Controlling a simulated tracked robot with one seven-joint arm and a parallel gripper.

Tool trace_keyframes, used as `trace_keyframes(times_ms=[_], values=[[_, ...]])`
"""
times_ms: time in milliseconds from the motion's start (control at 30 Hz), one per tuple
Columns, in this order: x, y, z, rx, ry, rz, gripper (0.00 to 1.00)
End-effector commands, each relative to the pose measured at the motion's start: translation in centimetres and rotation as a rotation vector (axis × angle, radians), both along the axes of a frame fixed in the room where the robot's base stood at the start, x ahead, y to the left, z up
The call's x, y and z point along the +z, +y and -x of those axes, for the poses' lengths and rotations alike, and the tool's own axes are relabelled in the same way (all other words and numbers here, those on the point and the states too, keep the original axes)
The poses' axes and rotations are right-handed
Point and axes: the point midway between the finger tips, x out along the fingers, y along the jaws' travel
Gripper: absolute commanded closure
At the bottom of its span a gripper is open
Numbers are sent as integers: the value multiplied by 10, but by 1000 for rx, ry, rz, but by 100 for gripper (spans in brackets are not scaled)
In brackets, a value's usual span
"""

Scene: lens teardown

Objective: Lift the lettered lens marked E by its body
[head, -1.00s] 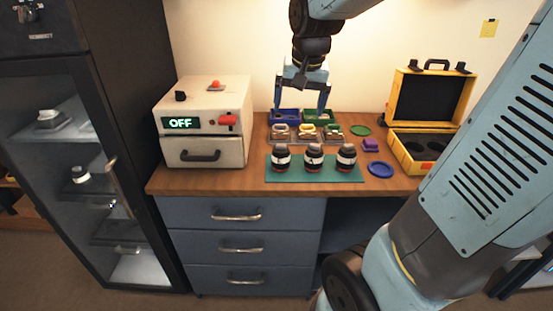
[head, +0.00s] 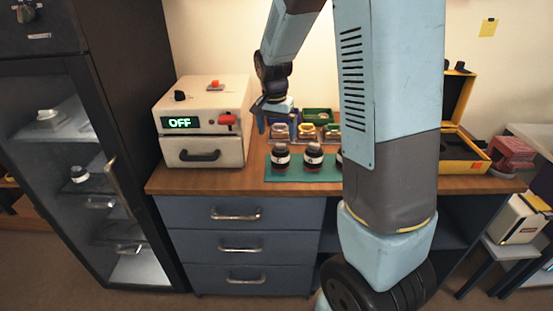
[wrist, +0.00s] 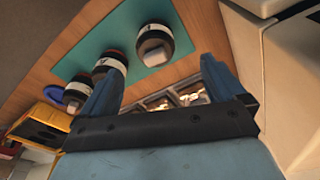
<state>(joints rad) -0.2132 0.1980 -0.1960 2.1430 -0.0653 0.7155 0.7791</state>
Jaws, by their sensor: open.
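Three dark lenses with white bands stand in a row on a green mat (head: 330,175). In the head view, the left lens (head: 281,157) and the middle lens (head: 313,157) show; my arm mostly hides the right one (head: 340,160). All three show in the wrist view: one near the top centre (wrist: 155,45), one beside my finger (wrist: 111,62), one farther left (wrist: 78,91). I cannot read which is marked E. My gripper (head: 270,118) is open and empty, above and behind the left lens, near the small trays. Its fingers (wrist: 158,82) spread wide in the wrist view.
A beige oven-like box marked OFF (head: 203,122) stands close to the left of my gripper. Trays with small parts (head: 306,131) lie behind the mat. An open yellow case (head: 463,148) is at the right. A glass cabinet (head: 75,190) stands at far left.

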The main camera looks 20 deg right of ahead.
Motion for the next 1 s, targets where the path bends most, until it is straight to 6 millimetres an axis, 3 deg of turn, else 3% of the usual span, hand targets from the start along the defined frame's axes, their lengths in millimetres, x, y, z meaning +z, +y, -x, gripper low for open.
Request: trace_keyframes(times_ms=[200, 533, 800, 1000], values=[[-36, -3, -3, 0, 4, 0, 3], [-58, -7, -5, -1, 2, -1, 3], [-92, -14, -8, 1, 3, 0, 3], [-101, -14, -9, 2, 0, -1, 3]])
